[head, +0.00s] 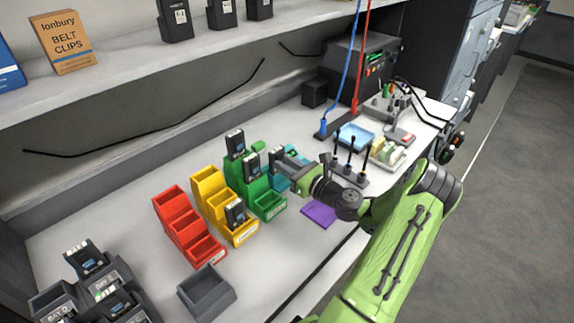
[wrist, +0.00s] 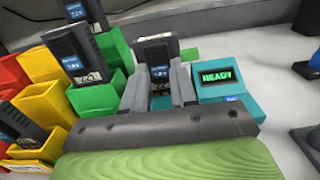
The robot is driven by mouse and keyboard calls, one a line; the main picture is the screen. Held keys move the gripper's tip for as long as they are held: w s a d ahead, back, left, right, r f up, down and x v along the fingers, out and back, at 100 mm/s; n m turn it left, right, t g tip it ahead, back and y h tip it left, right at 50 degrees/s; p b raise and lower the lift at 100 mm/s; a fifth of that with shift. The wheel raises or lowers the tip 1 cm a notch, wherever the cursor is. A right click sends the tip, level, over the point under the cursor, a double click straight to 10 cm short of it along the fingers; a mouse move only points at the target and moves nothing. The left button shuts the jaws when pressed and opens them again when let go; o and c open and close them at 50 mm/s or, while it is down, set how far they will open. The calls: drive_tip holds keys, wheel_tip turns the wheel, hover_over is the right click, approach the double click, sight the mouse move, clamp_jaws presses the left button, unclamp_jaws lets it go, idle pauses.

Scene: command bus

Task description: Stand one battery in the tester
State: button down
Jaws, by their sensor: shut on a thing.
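My gripper (wrist: 161,88) is shut on a dark battery (wrist: 157,56) with a blue label, held upright between the fingers. The teal tester (wrist: 222,95) is directly around and beside the fingers in the wrist view, and its screen reads READY. The held battery is over or in the tester's left part; the fingers hide its lower end, so I cannot tell whether it touches the tester. In the head view my gripper (head: 291,164) is at the tester (head: 275,184), which is mostly hidden.
Green bins (head: 257,187), yellow bins (head: 210,186) and red bins (head: 173,214) stand to the left; some hold batteries (head: 236,214). A grey tray (head: 207,293) is in front. A purple mat (head: 318,215) and a stand with upright antennas (head: 349,173) are to the right.

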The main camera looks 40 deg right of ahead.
drive_tip(key=shift+f, duration=0.15)
drive_tip(key=c, duration=0.8)
unclamp_jaws()
drive_tip(key=s+p, duration=0.1)
drive_tip(key=s, duration=0.7)
drive_tip(key=s+p, duration=0.2)
drive_tip(key=s, duration=0.5)
drive_tip(key=shift+s+d, duration=0.2)
drive_tip(key=shift+s, duration=0.2)
